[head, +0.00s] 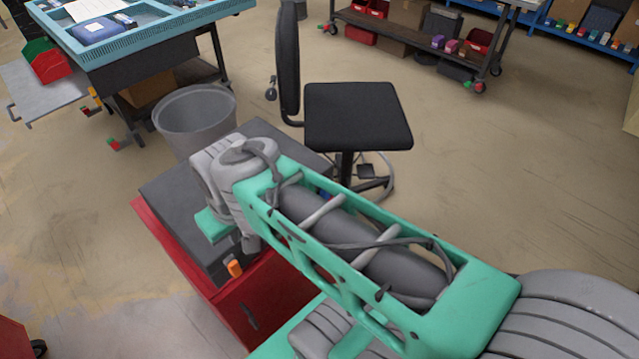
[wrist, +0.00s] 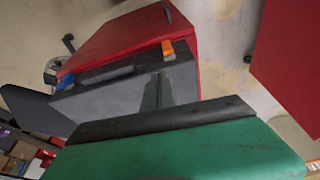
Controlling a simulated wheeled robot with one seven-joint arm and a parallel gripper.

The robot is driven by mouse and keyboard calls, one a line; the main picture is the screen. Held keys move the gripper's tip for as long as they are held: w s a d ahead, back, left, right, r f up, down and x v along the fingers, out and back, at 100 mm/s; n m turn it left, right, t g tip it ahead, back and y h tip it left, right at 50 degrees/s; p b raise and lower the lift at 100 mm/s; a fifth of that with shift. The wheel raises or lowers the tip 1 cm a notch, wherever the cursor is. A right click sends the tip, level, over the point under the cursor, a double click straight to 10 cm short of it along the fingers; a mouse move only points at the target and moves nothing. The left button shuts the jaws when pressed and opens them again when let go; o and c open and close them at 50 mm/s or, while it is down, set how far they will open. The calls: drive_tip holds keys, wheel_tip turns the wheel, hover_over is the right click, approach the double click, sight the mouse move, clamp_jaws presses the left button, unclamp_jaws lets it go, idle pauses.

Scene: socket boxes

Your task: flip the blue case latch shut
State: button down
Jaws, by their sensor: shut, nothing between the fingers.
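The blue latch (wrist: 66,81) shows in the wrist view as a small blue piece at the left end of the edge of the dark grey case (wrist: 95,100). In the head view only a speck of blue (head: 323,193) shows through my arm's frame. Whether the latch is up or down is too small to tell. An orange latch (wrist: 167,48) sits at the other end of that edge, also visible in the head view (head: 234,267). My gripper (wrist: 158,80) is shut and empty, over the grey case, nearer the orange latch in the picture than the blue one.
The case rests on a red cabinet (head: 245,310). A grey bin (head: 195,120) and a black chair (head: 357,115) stand behind it. A blue-edged workbench (head: 150,38) is at upper left. The floor at right is open.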

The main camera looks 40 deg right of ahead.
drive_tip(key=shift+d, duration=0.1)
drive_tip(key=w+d+r+y+p, duration=0.1)
drive_tip(key=w+d+r+p, duration=0.1)
drive_tip(key=w+d+r, duration=0.3)
drive_tip(key=w+d+y+p, duration=0.1)
drive_tip(key=w+d+p, duration=0.1)
drive_tip(key=w, duration=0.5)
drive_tip(key=w+d+y+p, duration=0.15)
drive_tip(key=w+d, duration=0.25)
drive_tip(key=d, duration=0.7)
drive_tip(key=s+d+f+n+y+p, duration=0.15)
drive_tip(key=d+f, duration=0.25)
drive_tip(key=d, duration=0.8)
drive_tip(key=s+d+f+p, duration=0.1)
drive_tip(key=s+d+f, duration=0.3)
drive_tip(key=s+d, duration=0.2)
drive_tip(key=s+d+f+t+y+p, duration=0.1)
drive_tip(key=s+d+f, duration=0.3)
drive_tip(key=s+d, duration=0.2)
drive_tip(key=shift+s+d, duration=0.3)
drive_tip(key=shift+s, duration=0.15)
drive_tip(key=shift+f+n, duration=0.1)
drive_tip(key=shift+n, duration=0.15)
